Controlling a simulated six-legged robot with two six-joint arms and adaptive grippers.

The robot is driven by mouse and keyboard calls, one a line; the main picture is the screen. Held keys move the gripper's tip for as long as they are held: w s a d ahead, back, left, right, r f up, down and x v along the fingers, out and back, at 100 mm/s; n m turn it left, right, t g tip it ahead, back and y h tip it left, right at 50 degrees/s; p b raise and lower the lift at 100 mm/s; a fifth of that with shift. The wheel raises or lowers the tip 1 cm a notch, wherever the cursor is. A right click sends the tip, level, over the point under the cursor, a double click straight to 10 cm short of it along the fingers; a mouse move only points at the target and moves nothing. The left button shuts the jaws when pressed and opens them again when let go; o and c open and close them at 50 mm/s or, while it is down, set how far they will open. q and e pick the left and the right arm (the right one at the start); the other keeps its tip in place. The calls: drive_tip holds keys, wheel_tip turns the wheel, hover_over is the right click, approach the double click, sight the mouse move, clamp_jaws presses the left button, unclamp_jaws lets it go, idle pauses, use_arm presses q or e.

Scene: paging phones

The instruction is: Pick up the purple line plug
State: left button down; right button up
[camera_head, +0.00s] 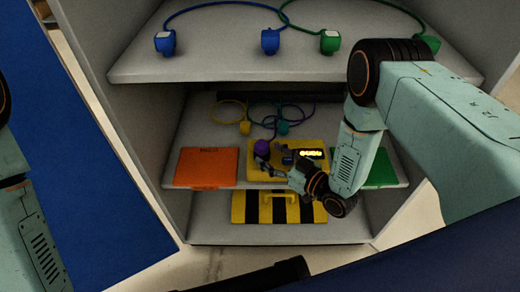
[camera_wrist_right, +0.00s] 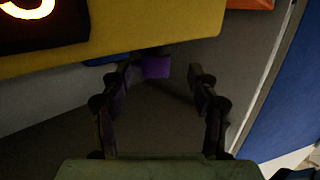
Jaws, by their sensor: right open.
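The purple line plug (camera_head: 262,149) is a small block at the front left of the yellow panel (camera_head: 256,172) on the middle shelf. It also shows in the right wrist view (camera_wrist_right: 155,68), between the lines of my fingertips and close to them. My right gripper (camera_head: 272,168) is at the panel, right beside the purple plug in the head view. In the wrist view its two fingers (camera_wrist_right: 157,76) are apart, with no contact on the plug that I can make out. My left arm shows at the left edge, but its gripper is out of view.
An orange panel (camera_head: 206,168) and a green panel (camera_head: 380,170) flank the yellow one, which has a lit display (camera_head: 311,154). Blue and green plugs with cords lie on the upper shelf (camera_head: 215,66). A black-and-yellow striped case (camera_head: 278,207) is on the bottom shelf.

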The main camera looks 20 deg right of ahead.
sight(266, 150)
drive_tip(key=b+x, duration=0.1)
drive_tip(key=x, duration=0.2)
drive_tip(key=shift+w+r+b, duration=0.1)
drive_tip(key=shift+w+b, duration=0.2)
drive_tip(key=shift+w, duration=0.15)
drive_tip(key=shift+w+a, duration=0.25)
drive_tip(key=shift+w, duration=0.2)
drive_tip(key=shift+c, duration=0.4)
clamp_jaws()
